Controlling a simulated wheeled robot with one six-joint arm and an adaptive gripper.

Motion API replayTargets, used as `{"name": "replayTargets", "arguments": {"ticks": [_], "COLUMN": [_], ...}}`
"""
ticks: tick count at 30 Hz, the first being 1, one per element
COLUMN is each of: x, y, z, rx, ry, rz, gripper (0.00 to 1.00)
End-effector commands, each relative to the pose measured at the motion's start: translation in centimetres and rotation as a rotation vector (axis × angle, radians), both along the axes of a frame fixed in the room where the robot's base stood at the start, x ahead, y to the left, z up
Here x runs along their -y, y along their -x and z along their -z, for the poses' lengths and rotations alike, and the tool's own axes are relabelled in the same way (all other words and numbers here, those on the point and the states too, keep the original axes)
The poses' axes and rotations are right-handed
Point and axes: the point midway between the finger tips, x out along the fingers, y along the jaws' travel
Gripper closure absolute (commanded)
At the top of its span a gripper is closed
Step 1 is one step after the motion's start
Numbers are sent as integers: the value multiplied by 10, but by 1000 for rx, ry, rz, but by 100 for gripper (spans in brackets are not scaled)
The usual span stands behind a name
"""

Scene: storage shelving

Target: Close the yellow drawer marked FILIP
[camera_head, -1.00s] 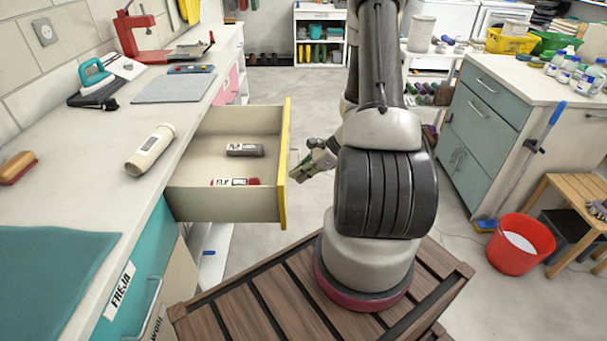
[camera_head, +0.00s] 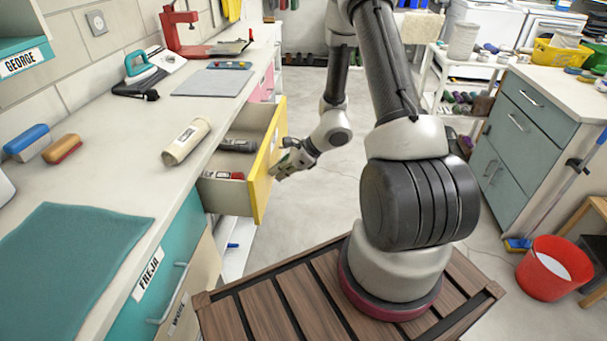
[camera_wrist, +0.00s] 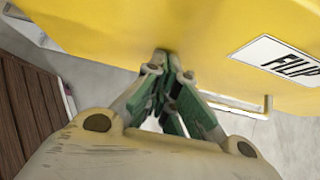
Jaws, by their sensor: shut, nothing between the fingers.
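The yellow drawer (camera_head: 267,160) sticks part way out of the counter on the left, its front facing my arm. In the wrist view its yellow front (camera_wrist: 110,28) fills the top, with the white FILIP label (camera_wrist: 281,60) at the right and a handle (camera_wrist: 262,106) below it. Inside the drawer lie a dark cylinder (camera_head: 238,145) and a red-ended one (camera_head: 222,175). My gripper (camera_head: 279,170) is shut and empty, its fingertips at the yellow front, left of the label in the wrist view. They seem to touch it.
The teal FREJA drawer (camera_head: 150,275) is beside it, nearer to me, and looks shut. A cream bottle (camera_head: 186,141) lies on the counter above the drawer. A red bucket (camera_head: 553,268) stands at right. Floor between the counters is clear.

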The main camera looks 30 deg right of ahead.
Motion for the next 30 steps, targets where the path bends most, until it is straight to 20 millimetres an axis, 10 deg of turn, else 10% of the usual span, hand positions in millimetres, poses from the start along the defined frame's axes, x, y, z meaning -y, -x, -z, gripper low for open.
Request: {"name": "replayTargets", "arguments": {"ticks": [15,30], "x": [-108,-141], "y": [-72,-95], "z": [0,0], "rx": [1,1], "ry": [-1,-2], "rz": [-3,0], "gripper": [100,100]}}
